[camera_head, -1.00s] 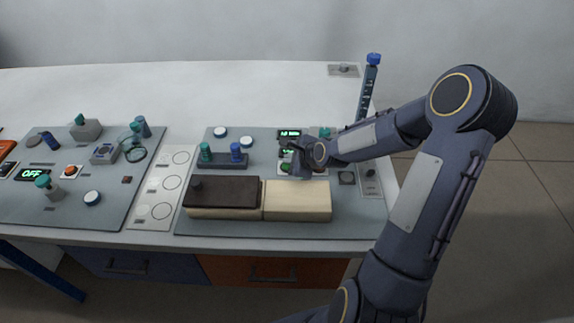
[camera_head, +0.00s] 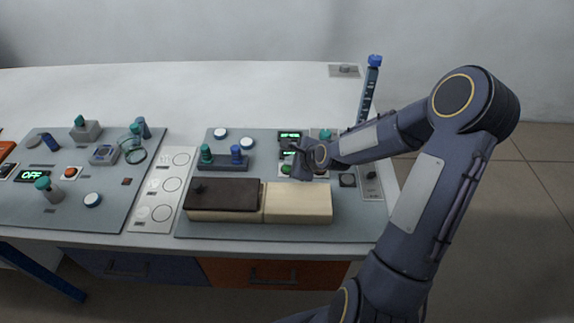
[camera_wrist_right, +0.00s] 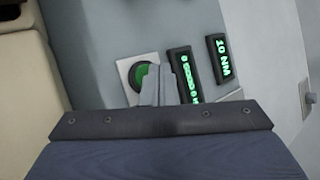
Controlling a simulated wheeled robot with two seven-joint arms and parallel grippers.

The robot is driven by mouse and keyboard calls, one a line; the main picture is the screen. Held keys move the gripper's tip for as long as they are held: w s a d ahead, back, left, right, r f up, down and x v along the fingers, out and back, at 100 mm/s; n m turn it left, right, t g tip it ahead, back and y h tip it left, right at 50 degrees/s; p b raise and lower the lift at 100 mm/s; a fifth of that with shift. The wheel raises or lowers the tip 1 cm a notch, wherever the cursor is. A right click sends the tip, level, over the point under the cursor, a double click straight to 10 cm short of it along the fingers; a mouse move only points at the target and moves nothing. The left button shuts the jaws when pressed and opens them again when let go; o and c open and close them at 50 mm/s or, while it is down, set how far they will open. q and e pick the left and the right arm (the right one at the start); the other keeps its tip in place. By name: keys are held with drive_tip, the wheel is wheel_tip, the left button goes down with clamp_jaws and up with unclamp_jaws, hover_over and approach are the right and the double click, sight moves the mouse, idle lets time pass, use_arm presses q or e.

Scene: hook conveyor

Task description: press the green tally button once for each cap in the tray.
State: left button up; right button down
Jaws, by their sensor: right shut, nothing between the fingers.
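The green tally button (camera_head: 287,169) sits on a pale plate on the right-hand grey mat; it also shows in the right wrist view (camera_wrist_right: 141,76). My right gripper (camera_head: 291,149) is shut and empty above that plate. In the right wrist view its fingertips (camera_wrist_right: 157,72) overlap the right side of the button; I cannot tell whether they touch it. A cream box (camera_head: 298,203) with a dark brown lid (camera_head: 222,194) over its left part stands in front; I cannot see inside it or tell whether it is the tray. My left gripper is not in view.
Lit displays (camera_wrist_right: 218,58) stand beside the button. A dark block with pegs (camera_head: 222,162) stands left of my gripper, and a tall blue column (camera_head: 368,90) stands behind right.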

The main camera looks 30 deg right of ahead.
drive_tip(key=shift+s+a+f, duration=0.15)
drive_tip(key=shift+s+a, duration=0.1)
drive_tip(key=shift+s, duration=0.25)
wheel_tip(320, 180, up, 4)
drive_tip(key=p, duration=0.3)
drive_tip(key=shift+a+r, duration=0.1)
drive_tip(key=shift+r, duration=0.1)
drive_tip(key=shift+r+p, duration=0.5)
drive_tip(key=shift+r, duration=0.1)
drive_tip(key=shift+w+r, duration=0.1)
